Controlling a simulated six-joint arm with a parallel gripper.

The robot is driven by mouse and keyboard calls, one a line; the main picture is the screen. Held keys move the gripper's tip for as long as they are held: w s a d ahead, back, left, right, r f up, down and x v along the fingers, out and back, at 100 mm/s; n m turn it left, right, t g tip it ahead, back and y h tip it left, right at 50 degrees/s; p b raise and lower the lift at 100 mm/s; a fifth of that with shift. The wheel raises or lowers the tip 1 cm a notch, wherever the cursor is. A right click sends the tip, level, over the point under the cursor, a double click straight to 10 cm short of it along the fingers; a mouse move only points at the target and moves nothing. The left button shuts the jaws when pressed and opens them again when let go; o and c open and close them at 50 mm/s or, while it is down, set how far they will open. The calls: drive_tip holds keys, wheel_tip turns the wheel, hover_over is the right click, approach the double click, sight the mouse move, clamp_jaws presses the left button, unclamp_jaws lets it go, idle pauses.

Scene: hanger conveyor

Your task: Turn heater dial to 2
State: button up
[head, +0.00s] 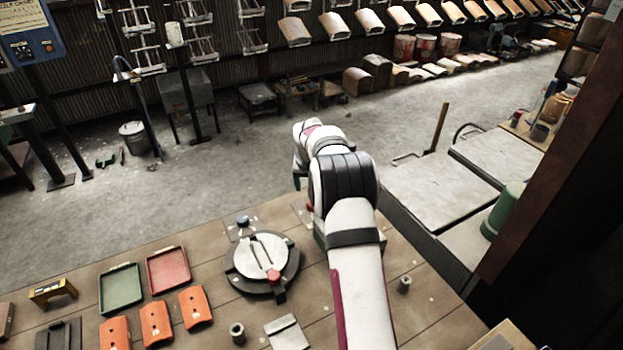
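A small dark blue knob (243,221) sits on a pale marked plate at the far edge of the wooden table, behind a round device. It looks like a dial, but its setting and any numbers are too small to read. My arm reaches from the bottom right over the table. Its white wrist is to the right of the knob and beyond it, clear of it. My gripper's fingers are hidden behind the wrist and forearm, so their opening does not show.
A round black device (292,268) with a pale top and red knob stands left of my arm. Green (121,288) and red (168,269) trays and several orange pieces lie further left. A blue control panel (33,28) stands far off at upper left. Grey benches are right.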

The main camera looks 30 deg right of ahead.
drive_tip(key=v, duration=0.4)
drive_tip(key=shift+s+a+r, duration=0.1)
drive_tip(key=shift+a+r, duration=0.05)
drive_tip(key=shift+r, duration=0.15)
